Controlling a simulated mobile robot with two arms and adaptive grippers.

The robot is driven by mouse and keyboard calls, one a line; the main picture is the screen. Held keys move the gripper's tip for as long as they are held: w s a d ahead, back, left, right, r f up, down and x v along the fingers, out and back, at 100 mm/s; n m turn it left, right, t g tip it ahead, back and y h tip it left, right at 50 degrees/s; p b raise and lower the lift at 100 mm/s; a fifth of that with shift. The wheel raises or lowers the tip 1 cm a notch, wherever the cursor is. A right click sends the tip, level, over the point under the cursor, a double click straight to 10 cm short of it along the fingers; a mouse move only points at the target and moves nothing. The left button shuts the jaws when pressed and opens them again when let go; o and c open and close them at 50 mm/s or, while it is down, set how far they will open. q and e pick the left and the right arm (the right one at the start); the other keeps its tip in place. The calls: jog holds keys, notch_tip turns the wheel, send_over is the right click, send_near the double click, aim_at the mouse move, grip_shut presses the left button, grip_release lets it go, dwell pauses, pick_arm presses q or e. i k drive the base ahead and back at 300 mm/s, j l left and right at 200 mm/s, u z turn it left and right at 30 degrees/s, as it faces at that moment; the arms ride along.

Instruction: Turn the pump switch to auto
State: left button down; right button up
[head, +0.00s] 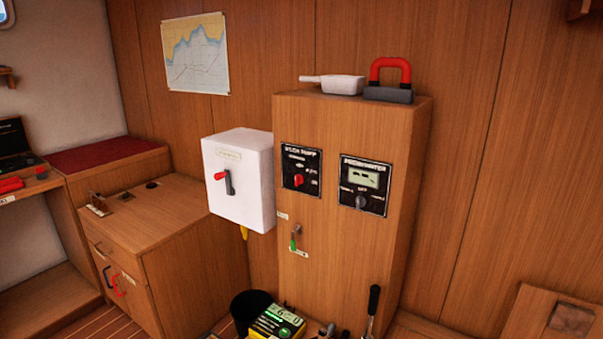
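A black pump panel (288,163) is set in the upper left of the wooden cabinet's front. Its heading seems to read "pump", but the smaller labels are too blurred to read. A red rotary switch (299,181) sits low in the middle of this panel, with small markings above it and to its right. Which marking it points at is too small to tell. Neither of my grippers shows in the head view, and nothing covers the panel.
The wooden cabinet (340,262) also carries a black meter panel (375,173) with its own dark knob, and a green-handled lever (294,240). A white box (238,205) with a red-tipped lever stands left of it. A bucket (241,309) and a yellow-green device (270,324) sit below.

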aim_at(299, 179)
jog(key=i+j, duration=0.2)
jog(key=i+j+z, duration=0.15)
jog(key=j, duration=0.3)
jog(key=i+j, duration=0.2)
jog(key=j, duration=0.15)
jog(key=i+j+z, duration=0.15)
jog(key=i+j, duration=0.2)
jog(key=j, duration=0.35)
jog(key=l+z, duration=0.05)
